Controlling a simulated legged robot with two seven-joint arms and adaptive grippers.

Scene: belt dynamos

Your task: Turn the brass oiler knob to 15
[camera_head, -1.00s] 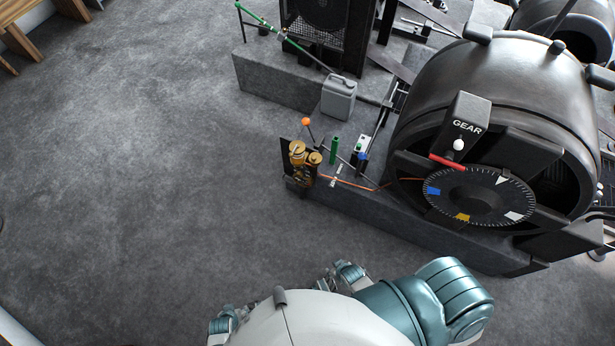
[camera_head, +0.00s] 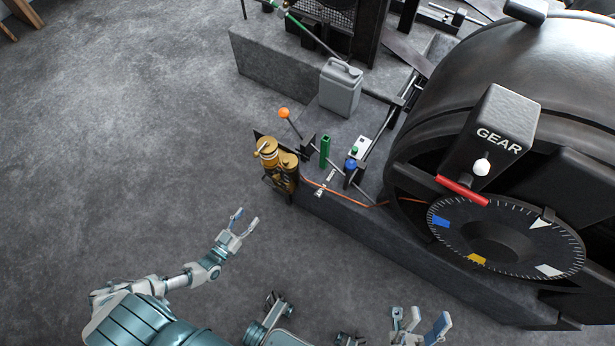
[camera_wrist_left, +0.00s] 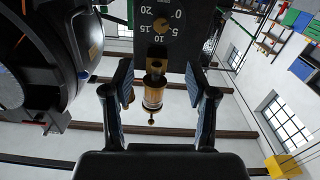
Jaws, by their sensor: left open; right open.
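The brass oiler (camera_head: 280,168) stands at the left front corner of the grey machine base, against a dark plate. My left gripper (camera_head: 246,217) is open and empty, below and slightly left of the oiler and apart from it. The left wrist view shows a dark dial plate (camera_wrist_left: 142,30) with white numbers from 0 to 20 and a small brass knob (camera_wrist_left: 161,24) at its middle. A brass and glass cup (camera_wrist_left: 153,92) appears between the open fingers of my left gripper (camera_wrist_left: 157,80), not visibly touched. My right gripper (camera_head: 428,317) is open and empty at the bottom edge.
A large black machine with a GEAR box (camera_head: 497,130) and a round dial (camera_head: 495,238) fills the right. An orange-ball lever (camera_head: 284,113), a green post (camera_head: 325,151) and a grey can (camera_head: 340,88) stand on the base.

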